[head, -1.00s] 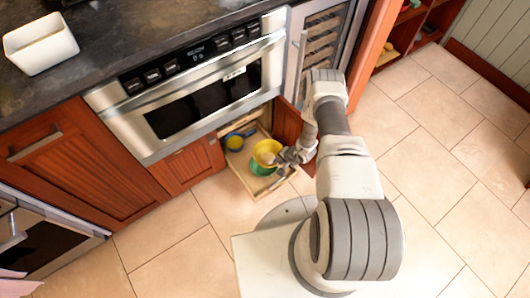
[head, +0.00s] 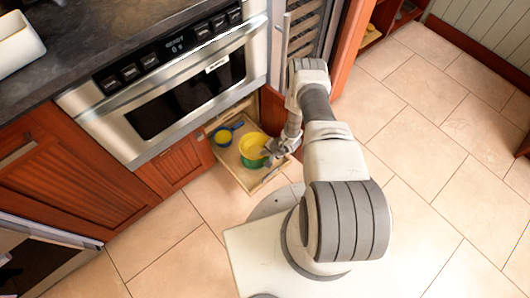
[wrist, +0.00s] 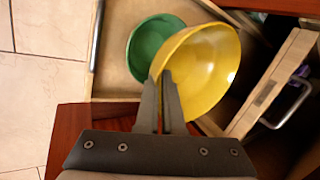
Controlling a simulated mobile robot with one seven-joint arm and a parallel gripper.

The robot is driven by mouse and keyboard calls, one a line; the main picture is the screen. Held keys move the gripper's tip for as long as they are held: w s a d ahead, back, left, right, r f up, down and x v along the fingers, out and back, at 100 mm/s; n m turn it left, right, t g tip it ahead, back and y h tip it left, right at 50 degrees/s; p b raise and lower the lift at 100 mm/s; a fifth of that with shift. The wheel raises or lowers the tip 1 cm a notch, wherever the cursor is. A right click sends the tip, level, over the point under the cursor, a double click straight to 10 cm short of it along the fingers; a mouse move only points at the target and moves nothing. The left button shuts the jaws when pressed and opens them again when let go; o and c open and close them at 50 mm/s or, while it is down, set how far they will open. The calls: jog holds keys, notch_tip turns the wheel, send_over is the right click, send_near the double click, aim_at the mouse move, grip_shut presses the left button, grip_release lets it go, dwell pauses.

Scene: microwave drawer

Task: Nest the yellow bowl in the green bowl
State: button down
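The yellow bowl (head: 252,144) is held over the open drawer, tilted, and its rim is between my gripper's fingers (wrist: 160,88). In the wrist view the yellow bowl (wrist: 208,68) covers the right side of the green bowl (wrist: 145,42). The green bowl (head: 250,163) sits in the drawer and shows below the yellow one in the head view. My gripper (head: 267,152) is at the yellow bowl's right side in the head view. Whether the two bowls touch is not clear.
The drawer (head: 232,163) is pulled out below the microwave (head: 185,95). A blue pan (head: 223,136) with something yellow in it lies at the drawer's back. A red-brown cabinet door (head: 272,110) stands close to my arm. The tiled floor (head: 440,190) to the right is clear.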

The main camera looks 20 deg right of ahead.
jog(key=shift+f+b, duration=2.8)
jog(key=shift+f, duration=0.8)
jog(key=c, duration=1)
grip_release()
jog(key=shift+o, duration=1.2)
jog(key=shift+s+f, duration=0.1)
jog(key=shift+s, duration=0.05)
jog(key=shift+r+p, duration=3.75)
jog(key=shift+r, duration=0.4)
